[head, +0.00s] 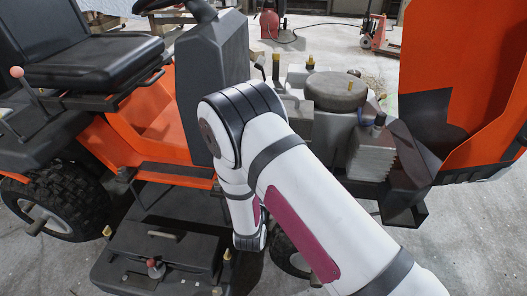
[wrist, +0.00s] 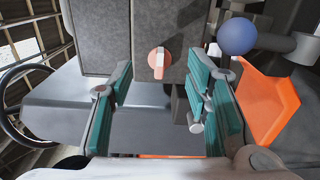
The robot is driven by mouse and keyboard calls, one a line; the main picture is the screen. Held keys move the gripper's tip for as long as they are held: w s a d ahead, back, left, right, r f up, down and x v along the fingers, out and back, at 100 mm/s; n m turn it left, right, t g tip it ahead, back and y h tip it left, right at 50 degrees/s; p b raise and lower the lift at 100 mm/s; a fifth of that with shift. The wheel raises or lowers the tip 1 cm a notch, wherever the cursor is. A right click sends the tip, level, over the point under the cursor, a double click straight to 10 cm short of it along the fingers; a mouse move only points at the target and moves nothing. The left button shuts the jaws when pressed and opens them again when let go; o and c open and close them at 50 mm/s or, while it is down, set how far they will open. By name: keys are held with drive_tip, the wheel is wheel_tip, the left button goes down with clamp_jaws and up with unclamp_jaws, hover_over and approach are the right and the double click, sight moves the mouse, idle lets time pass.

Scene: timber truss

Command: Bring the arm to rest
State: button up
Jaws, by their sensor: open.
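My white arm, with dark joint bands and magenta panels, reaches from the lower right of the head view and bends at an elbow in front of an orange ride-on tractor (head: 160,120). Its lower part hangs down beside the tractor's dark step. The head view does not show my gripper's fingers. In the wrist view my gripper (wrist: 160,88) has its two teal-padded fingers spread wide apart, with nothing held between them. Behind the gap are grey panels and a small orange-red knob (wrist: 157,60). I cannot tell how far the fingers are from these.
An engine block (head: 335,95) and raised orange hood (head: 460,80) stand to the right of the arm. The black seat (head: 95,60) is at left. A blue ball (wrist: 237,36) and a steering wheel (wrist: 12,125) flank the gripper.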

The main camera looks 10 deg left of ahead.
drive_tip(key=shift+s, duration=0.45)
